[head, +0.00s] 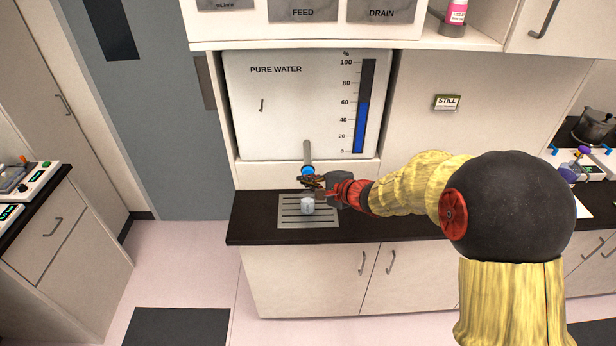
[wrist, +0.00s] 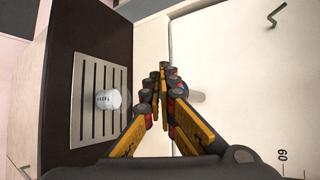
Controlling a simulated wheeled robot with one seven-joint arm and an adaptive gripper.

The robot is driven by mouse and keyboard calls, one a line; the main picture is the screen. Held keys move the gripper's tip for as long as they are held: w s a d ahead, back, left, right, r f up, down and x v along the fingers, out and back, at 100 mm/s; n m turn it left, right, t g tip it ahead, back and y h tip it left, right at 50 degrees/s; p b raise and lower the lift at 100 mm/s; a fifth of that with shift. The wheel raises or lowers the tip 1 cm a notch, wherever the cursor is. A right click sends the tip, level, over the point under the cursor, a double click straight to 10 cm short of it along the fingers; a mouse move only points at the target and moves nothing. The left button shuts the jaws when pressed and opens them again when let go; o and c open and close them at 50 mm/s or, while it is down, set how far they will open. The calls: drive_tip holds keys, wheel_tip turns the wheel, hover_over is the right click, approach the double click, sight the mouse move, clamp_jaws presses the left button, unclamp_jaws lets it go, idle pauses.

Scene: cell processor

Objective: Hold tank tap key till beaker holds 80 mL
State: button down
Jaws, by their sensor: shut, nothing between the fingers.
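The pure water tank (head: 270,105) is set into the wall, with a blue level bar that reads about 60 percent. Its grey tap pipe (head: 307,153) comes down the front to a blue tap part (head: 307,171). My gripper (head: 310,183) is shut and empty, with its fingertips at the tap. In the wrist view my gripper (wrist: 163,72) covers most of the tap key, so I cannot tell whether it touches or presses it. The beaker (head: 307,204) stands upright on the drain grate below the tap. It also shows in the wrist view (wrist: 109,100); its water level is too small to read.
The slotted drain grate (head: 291,221) lies in the dark counter (head: 262,232). A small STILL sign (head: 446,102) is on the wall to the right. FEED and DRAIN panels (head: 303,12) are above the tank. The counter left of the grate is clear.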

drive_tip(key=shift+s, duration=0.4)
drive_tip(key=shift+s, duration=0.1)
drive_tip(key=s+b, duration=0.3)
drive_tip(key=s, duration=0.2)
drive_tip(key=shift+w+d, duration=0.1)
idle(3.1)
